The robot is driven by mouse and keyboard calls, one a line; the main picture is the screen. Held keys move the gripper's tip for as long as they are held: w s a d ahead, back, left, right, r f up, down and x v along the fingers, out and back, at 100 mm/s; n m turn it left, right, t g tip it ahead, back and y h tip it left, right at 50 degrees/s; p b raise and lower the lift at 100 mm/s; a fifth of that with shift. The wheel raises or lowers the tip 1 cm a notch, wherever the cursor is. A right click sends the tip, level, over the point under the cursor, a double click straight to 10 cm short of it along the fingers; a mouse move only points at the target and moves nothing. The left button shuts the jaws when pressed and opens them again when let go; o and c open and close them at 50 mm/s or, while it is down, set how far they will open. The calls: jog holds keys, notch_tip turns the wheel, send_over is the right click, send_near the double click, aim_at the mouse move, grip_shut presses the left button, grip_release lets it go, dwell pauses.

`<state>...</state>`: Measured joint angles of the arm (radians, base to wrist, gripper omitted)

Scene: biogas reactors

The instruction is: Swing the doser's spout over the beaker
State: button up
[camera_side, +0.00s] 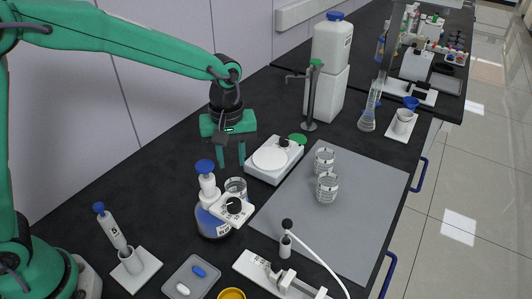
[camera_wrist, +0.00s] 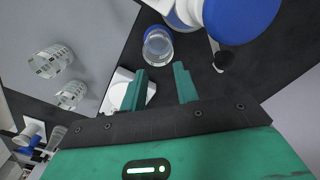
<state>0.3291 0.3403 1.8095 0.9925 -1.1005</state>
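The doser (camera_side: 207,203) is a bottle of blue liquid with a white pump body and blue cap, standing upright on the black bench; the blue cap (camera_wrist: 240,15) is large at the top of the wrist view. A white part with a black knob (camera_side: 233,206) juts from it to the right; which part is the spout is unclear. A small glass beaker (camera_side: 237,186) stands just behind this part, and shows in the wrist view (camera_wrist: 157,47). My gripper (camera_side: 234,162) is open and empty, pointing down behind the doser and beaker, apart from both.
A white plate device (camera_side: 270,159) stands right of my gripper. Two marked glass beakers (camera_side: 326,187) are on the grey mat (camera_side: 362,175). A pipette in a stand (camera_side: 130,258), a tray with capsules (camera_side: 191,291) and a white clamp-like device (camera_side: 275,275) lie in front.

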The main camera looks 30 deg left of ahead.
jog(key=s+a+r+m, duration=0.1)
jog(key=r, duration=0.2)
jog(key=s+a+r+m, duration=0.1)
jog(key=s+a+r, duration=0.1)
jog(key=r, duration=0.1)
jog(key=s+a+r, duration=0.1)
jog(key=s+r, duration=0.1)
jog(key=r, duration=0.1)
jog(key=shift+s+a+m, duration=0.25)
jog(key=shift+a+m, duration=0.1)
jog(key=shift+m, duration=0.05)
jog(key=shift+f, duration=0.2)
jog(key=shift+f, duration=4.2)
jog(key=shift+w+d, duration=0.25)
jog(key=shift+d, duration=0.1)
jog(key=shift+w+d, duration=0.6)
jog(key=shift+w, duration=0.05)
